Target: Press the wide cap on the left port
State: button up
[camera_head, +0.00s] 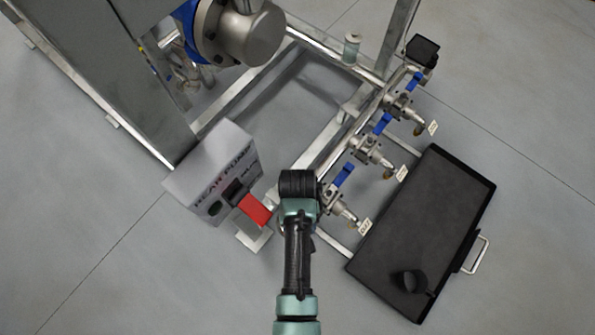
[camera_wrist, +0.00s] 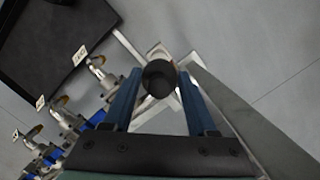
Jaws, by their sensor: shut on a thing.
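My gripper (camera_wrist: 160,86) is shut on a round black cap (camera_wrist: 159,74), held between its two blue fingers in the wrist view. In the head view my arm's end hides the fingers and this cap. Three ports with blue handles stand in a slanting row: the leftmost (camera_head: 338,208) just right of my wrist, the middle (camera_head: 370,153) and the far right one (camera_head: 404,108). Each has a small white tag, too small to read. In the wrist view the ports lie left of my gripper, the closest (camera_wrist: 104,76) apart from the held cap.
A dark tray (camera_head: 455,170) with a handle lies right of the ports, with a black round piece (camera_head: 407,281) on it. A grey control box (camera_head: 211,165) with a red part stands left of my wrist. Metal frame rails (camera_head: 331,140) run behind the ports.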

jog(key=shift+s+f+b, duration=0.15)
jog(key=shift+f+b, duration=2.05)
jog(key=shift+b, duration=0.4)
jog(key=shift+f+b, duration=0.4)
jog(key=shift+f, duration=0.65)
jog(key=shift+s+r+p, duration=0.1)
jog(key=shift+r+p, duration=0.05)
jog(key=shift+p, duration=0.6)
jog(key=shift+f+p, duration=0.25)
jog(key=shift+p, duration=0.25)
jog(key=o, duration=1.5)
jog(key=shift+r, duration=0.15)
